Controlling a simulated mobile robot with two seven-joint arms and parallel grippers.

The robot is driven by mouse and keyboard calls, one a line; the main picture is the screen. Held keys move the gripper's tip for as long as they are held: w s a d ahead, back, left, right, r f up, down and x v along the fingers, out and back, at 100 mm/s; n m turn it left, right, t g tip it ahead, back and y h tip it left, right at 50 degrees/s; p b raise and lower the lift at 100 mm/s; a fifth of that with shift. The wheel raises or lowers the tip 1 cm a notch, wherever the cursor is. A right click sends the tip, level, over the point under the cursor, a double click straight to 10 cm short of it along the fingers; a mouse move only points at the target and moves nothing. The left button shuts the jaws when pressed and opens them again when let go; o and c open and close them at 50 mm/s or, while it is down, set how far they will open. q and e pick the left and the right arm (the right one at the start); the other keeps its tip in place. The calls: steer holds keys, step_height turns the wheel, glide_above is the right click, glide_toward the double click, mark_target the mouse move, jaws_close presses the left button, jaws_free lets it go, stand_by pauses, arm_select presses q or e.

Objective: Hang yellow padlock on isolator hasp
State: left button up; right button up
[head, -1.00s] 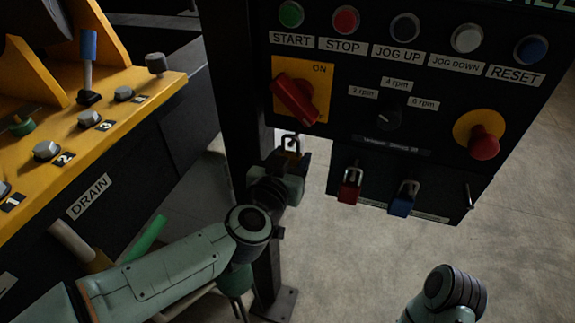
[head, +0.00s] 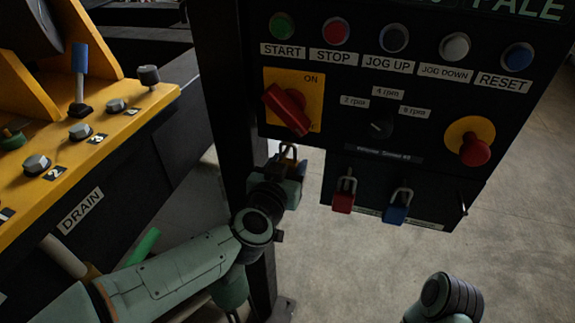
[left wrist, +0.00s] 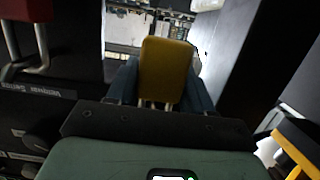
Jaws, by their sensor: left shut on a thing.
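The yellow padlock (left wrist: 166,72) is upright between the fingers of my left gripper (left wrist: 163,95) in the left wrist view. In the head view my left gripper (head: 289,170) is just below the isolator, shut on the padlock, whose shackle (head: 288,151) sticks up above the fingers. The isolator (head: 312,88) is a yellow plate with a red rotary handle (head: 287,109) on the black panel. The shackle is close under the plate's lower edge. I cannot make out the hasp or whether the shackle touches it. My right gripper is out of view; only part of that arm shows.
A red padlock (head: 343,202) and a blue padlock (head: 396,214) hang on the panel's lower board, right of my left gripper. A red emergency button (head: 475,150) projects at right. A dark post (head: 228,110) stands left. Yellow machinery (head: 90,140) is farther left.

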arm_select(q)
steer(key=o, duration=1.2)
steer(key=shift+s, duration=0.1)
steer(key=p+v, duration=0.2)
steer(key=v, duration=1.1)
steer(key=shift+p, duration=0.4)
steer(key=shift+s+a+r, duration=0.1)
